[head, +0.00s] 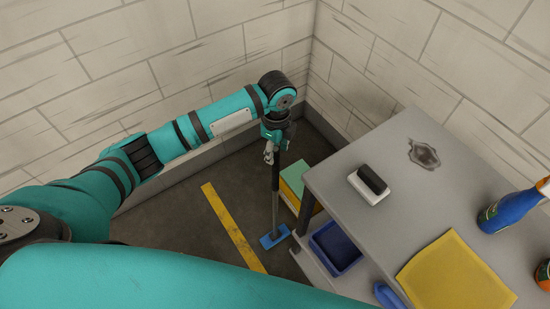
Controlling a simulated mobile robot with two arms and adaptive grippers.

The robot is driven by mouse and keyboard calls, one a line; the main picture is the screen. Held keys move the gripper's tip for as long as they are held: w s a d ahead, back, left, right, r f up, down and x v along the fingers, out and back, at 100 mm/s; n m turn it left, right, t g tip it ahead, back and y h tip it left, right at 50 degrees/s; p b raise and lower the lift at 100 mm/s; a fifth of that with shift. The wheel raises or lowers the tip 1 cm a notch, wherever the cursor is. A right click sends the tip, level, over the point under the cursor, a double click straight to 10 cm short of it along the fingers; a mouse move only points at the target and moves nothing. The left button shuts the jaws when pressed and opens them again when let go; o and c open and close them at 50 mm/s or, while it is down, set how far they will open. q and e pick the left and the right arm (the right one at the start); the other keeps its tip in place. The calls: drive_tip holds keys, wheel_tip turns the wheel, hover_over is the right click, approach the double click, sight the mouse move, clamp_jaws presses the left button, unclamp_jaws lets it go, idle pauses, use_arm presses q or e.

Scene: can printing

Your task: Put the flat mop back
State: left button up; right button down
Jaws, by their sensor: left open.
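The flat mop (275,205) stands close to upright on the floor near the room corner. It has a thin dark pole and a blue flat head (275,237) resting on the floor. My left gripper (270,153) is open at the upper part of the pole, its fingers pointing down. I cannot tell whether the fingers touch the pole or are just beside it. The top of the pole is hidden by the gripper and wrist. My right gripper is out of view.
A grey table (350,215) stands right of the mop, with a brush (371,185), a yellow cloth (455,278) and a blue bottle (508,210) on top. A blue bin (335,247) sits below. A green and yellow box (296,184) stands behind the mop. Floor left of it is clear.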

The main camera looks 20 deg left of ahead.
use_arm(q)
wheel_tip(320, 180, up, 6)
drive_tip(key=shift+f, duration=0.2)
idle(0.5)
